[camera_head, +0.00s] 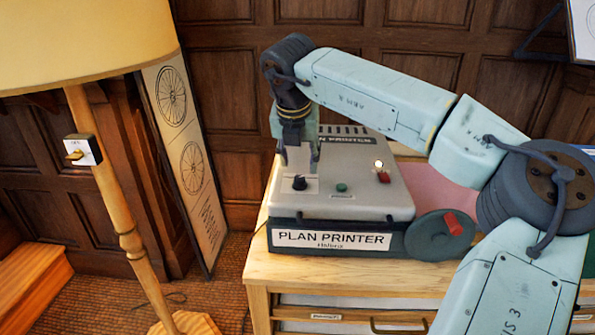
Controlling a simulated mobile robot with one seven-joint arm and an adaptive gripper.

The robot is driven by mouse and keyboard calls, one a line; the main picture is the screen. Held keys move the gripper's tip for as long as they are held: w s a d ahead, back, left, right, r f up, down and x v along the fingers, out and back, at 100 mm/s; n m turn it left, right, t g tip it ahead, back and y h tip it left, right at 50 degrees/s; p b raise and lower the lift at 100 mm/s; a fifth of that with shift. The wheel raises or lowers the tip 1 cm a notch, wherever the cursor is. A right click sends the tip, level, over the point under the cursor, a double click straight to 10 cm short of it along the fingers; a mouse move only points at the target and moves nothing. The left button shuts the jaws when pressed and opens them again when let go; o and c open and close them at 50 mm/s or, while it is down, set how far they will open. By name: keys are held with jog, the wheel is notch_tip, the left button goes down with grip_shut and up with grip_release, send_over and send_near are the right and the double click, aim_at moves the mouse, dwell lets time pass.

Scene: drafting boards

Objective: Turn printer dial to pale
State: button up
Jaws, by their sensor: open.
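The plan printer (345,208) is a grey box on a dark base, standing on the wooden cabinet. Its small black dial (299,183) sits on a pale plate at the left of the top panel. The marks around the dial are too small to read, so its setting cannot be told. My gripper (299,165) points down just above and behind the dial. Its fingers are open and look empty. I cannot tell whether they touch the dial.
A green button (341,187), a red switch (384,177) and a lit lamp (378,163) sit right of the dial. A dark wheel with a red handle (453,224) is on the printer's right. A floor lamp (125,235) and a leaning wheel drawing (190,150) stand left.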

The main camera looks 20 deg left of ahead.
aim_at(299, 178)
jog(key=p+x, duration=0.1)
jog(key=x, duration=0.5)
jog(key=shift+a+f, duration=0.1)
jog(key=shift+a, duration=0.05)
jog(key=shift+c, duration=0.3)
grip_shut()
